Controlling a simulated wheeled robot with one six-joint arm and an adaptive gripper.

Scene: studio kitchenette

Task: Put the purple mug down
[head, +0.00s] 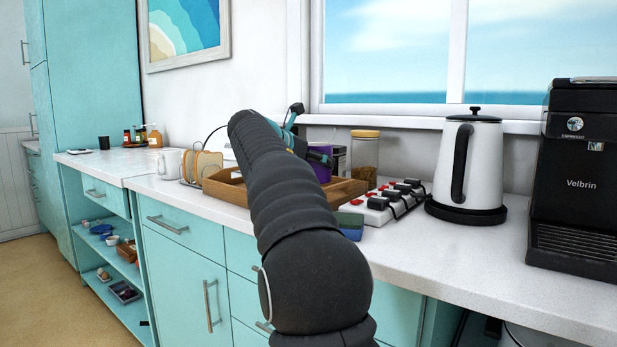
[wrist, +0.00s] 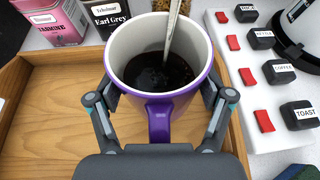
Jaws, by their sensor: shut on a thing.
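The purple mug (wrist: 190,104) is upright between the two fingers of my gripper (wrist: 162,108) in the wrist view. It has a white inside, holds dark liquid and has a spoon (wrist: 173,28) standing in it. Its handle points toward my wrist. My gripper is shut on the mug's sides. In the head view a part of the purple mug (head: 320,163) shows behind my arm, over the wooden tray (head: 345,191). The tray also shows in the wrist view (wrist: 50,110). The mug's base is hidden, so I cannot tell whether it touches the tray.
A pink jasmine tin (wrist: 55,20) and an Earl Grey tin (wrist: 108,14) stand behind the tray. A labelled switch strip (head: 385,203) lies right of it, then a kettle (head: 467,165) and a coffee machine (head: 580,180). A toast rack (head: 203,166) stands left. The tray's left part is bare.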

